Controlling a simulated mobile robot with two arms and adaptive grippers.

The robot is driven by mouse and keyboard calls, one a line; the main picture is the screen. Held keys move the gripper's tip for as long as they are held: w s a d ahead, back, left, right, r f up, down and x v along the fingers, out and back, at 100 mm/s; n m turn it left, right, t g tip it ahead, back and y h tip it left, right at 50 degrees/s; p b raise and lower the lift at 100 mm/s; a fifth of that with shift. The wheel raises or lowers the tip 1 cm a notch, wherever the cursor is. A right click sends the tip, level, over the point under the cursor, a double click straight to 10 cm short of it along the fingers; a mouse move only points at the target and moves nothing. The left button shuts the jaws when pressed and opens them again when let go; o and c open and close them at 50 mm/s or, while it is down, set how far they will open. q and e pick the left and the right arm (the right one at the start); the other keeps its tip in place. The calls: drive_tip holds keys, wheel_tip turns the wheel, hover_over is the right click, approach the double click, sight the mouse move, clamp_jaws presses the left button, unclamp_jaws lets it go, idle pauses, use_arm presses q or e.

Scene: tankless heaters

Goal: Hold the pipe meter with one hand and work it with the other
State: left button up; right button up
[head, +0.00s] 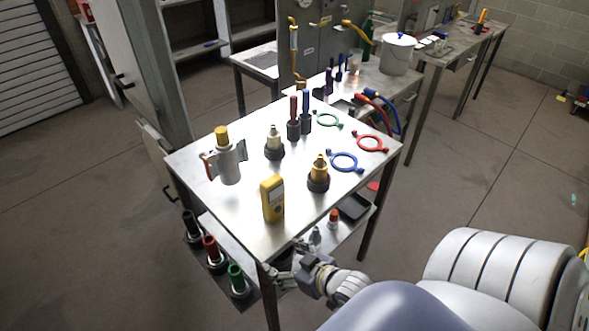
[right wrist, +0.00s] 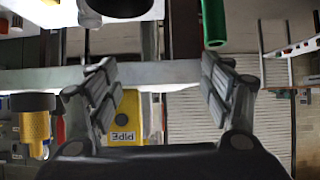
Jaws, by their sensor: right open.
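The pipe meter (head: 272,198) is a yellow handheld device standing upright near the front edge of the metal table. In the right wrist view the meter (right wrist: 122,118) appears upside down with the word PIPE on it, partly hidden by a finger and my gripper body. My right gripper (head: 288,268) is at the table's near edge, in front of and below the meter in the head view. In the right wrist view its fingers (right wrist: 158,78) are spread with nothing held between them. The meter looks apart from the fingers. My left gripper is in neither view.
The metal table (head: 240,225) also bears brass-topped fittings (head: 318,175), a grey canister with a yellow cap (head: 228,160), screwdrivers and coloured rings (head: 346,161). A lower shelf holds black, red and green cylinders (head: 237,280). Bare tabletop lies around the meter.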

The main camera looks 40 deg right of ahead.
wheel_tip(320, 180, up, 3)
drive_tip(key=w+d+t, duration=0.2)
drive_tip(key=d, duration=0.1)
drive_tip(key=t, duration=0.5)
approach(277, 192)
drive_tip(key=w, duration=0.1)
drive_tip(key=w+p, duration=0.1)
drive_tip(key=w, duration=0.5)
drive_tip(key=w+p, duration=0.1)
drive_tip(key=w, duration=0.2)
drive_tip(key=shift+w+a+r+p, duration=0.15)
drive_tip(key=shift+a+r+p, duration=0.15)
drive_tip(key=shift+p, duration=0.05)
drive_tip(key=shift+w+a, duration=0.1)
drive_tip(key=shift+w, duration=0.6)
drive_tip(key=c, duration=1.3)
